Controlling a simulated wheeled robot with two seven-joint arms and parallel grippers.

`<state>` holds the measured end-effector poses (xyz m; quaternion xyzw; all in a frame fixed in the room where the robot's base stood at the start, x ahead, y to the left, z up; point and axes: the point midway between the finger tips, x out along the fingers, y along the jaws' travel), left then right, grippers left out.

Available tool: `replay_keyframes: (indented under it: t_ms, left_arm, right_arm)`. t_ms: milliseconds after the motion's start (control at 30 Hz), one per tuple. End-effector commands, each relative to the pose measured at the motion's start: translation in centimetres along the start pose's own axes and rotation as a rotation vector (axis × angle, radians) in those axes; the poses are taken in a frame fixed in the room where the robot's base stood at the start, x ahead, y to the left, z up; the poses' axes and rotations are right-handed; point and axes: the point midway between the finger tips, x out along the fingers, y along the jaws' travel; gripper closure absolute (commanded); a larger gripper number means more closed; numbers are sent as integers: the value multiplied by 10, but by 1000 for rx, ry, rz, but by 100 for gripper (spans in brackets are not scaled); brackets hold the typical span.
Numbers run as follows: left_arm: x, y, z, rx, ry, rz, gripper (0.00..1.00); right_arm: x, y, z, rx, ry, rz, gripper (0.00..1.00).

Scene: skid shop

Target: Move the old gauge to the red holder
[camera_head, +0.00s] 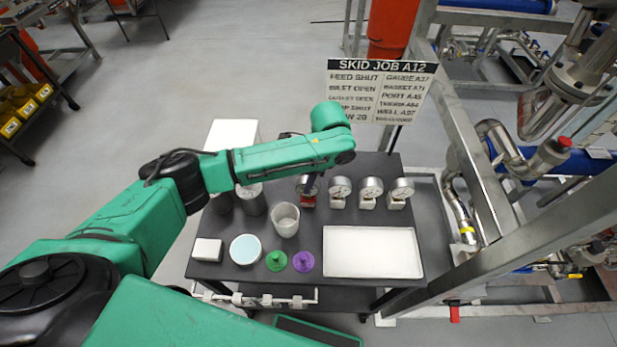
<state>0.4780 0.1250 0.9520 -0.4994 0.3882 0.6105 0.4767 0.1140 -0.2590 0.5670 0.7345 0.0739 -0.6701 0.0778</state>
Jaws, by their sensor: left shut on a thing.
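My left arm reaches over the dark table. My left gripper (314,184) is small and partly hidden below its wrist. It is shut on a round silver gauge (302,186) at the left end of the row. The red holder (308,201) is directly below this gauge. I cannot tell whether the gauge rests in it or is just above it. To the right, three similar gauges with white dials (340,187), (371,187), (401,188) stand on pale holders. My right gripper is not in view.
A white tray (373,252) lies front right. A white cup (286,220), pale blue-topped round dish (245,250), green piece (276,261), purple piece (303,261) and white block (207,249) stand front left. A sign (376,92) rises behind; pipe framing (470,160) borders the right.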

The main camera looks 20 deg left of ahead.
Motion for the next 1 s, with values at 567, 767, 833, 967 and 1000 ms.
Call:
replay_keyframes:
  t_ms: [567,767,833,967,1000]
  left_arm:
    - [1,0,0,0,0,0,23]
    - [1,0,0,0,0,0,10]
    - [1,0,0,0,0,0,10]
    - [-3,0,0,0,0,0,10]
    - [-6,0,1,0,0,0,10]
  right_arm:
    - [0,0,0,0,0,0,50]
    - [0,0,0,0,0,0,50]
    - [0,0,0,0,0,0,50]
    - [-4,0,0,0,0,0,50]
    - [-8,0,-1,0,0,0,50]
